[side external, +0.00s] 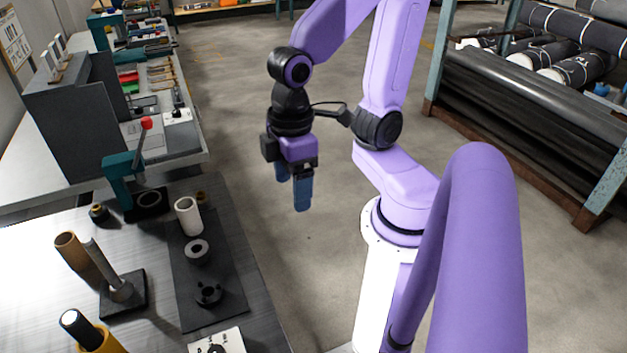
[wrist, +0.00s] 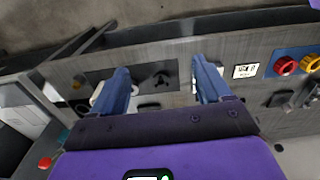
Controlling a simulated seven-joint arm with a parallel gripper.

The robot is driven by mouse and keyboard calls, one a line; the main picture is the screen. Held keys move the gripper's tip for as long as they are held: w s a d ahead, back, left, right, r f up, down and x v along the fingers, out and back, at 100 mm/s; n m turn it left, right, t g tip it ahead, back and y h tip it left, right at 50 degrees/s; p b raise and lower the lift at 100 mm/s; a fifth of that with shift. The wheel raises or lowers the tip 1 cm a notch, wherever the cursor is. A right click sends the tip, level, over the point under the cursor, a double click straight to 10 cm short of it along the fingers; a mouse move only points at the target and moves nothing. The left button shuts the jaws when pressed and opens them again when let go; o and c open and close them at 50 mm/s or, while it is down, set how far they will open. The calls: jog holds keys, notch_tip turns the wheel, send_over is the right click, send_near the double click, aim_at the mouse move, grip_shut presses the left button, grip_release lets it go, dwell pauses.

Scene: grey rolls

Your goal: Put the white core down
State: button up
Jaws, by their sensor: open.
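The white core (side external: 188,215) stands upright at the far end of a dark mat (side external: 221,269) on the grey table. My gripper (side external: 292,188) is open and empty, raised in the air to the right of the table and apart from the core. In the wrist view, its two blue fingers (wrist: 161,75) are spread, with the mat beyond them. A pale shape beside the left finger there may be the core; the finger partly hides it.
On the mat are a grey ring (side external: 197,251) and a black flanged part (side external: 208,293). A brown core (side external: 71,250) and a post on a black base (side external: 123,294) stand left. A teal press (side external: 119,181) with a red-knobbed lever is behind.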

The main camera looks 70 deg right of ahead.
jog(key=s+n, duration=0.1)
jog(key=s+d+n, duration=0.1)
jog(key=s+n, duration=0.1)
jog(key=shift+s+d+f, duration=0.1)
jog(key=shift+s+d, duration=0.1)
dwell(1.9)
